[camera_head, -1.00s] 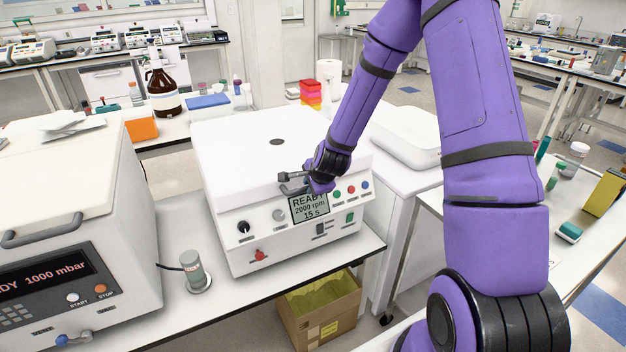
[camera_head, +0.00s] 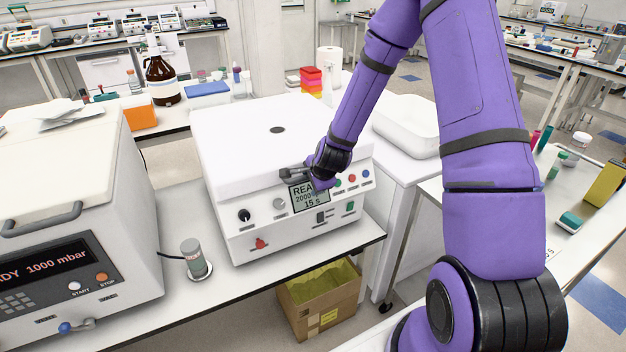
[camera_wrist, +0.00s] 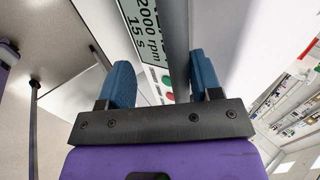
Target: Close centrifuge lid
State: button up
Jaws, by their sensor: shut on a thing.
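The white centrifuge (camera_head: 345,228) stands on the bench in the middle of the head view. Its lid (camera_head: 235,130) lies low and about level over the body; whether it is fully seated I cannot tell. My gripper (camera_head: 290,174) is at the front edge of the lid, above the display (camera_head: 309,195), and covers part of it. In the wrist view the two blue fingers of my gripper (camera_wrist: 160,82) stand either side of a grey bar at the lid front, which looks like the lid handle (camera_wrist: 177,45). The gripper is shut on it. The display (camera_wrist: 143,25) shows beyond the fingers.
A vacuum oven-like machine (camera_head: 60,190) stands close at the left, with a small grey cylinder (camera_head: 194,257) between it and the centrifuge. A white tub (camera_head: 408,125) is behind at the right. An open cardboard box (camera_head: 322,310) is below the bench.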

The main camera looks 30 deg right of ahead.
jog(key=shift+s, duration=0.25)
jog(key=v, duration=1)
jog(key=shift+r, duration=0.35)
jog(key=s+a+r+n+g, duration=0.1)
jog(key=s+a+r+n, duration=0.1)
jog(key=s+r+n, duration=0.55)
jog(key=s+a+r+n, duration=0.3)
jog(key=s+r, duration=0.1)
jog(key=r, duration=0.6)
jog(key=s+r+n, duration=0.3)
jog(key=s+r, duration=0.1)
jog(key=s, duration=0.4)
jog(key=s+r+n, duration=0.4)
jog(key=s, duration=0.4)
jog(key=shift+d+r+g, duration=0.3)
jog(key=shift+d+g, duration=0.05)
jog(key=shift+g, duration=0.05)
jog(key=shift+a+n, duration=0.15)
jog(key=shift+n, duration=0.1)
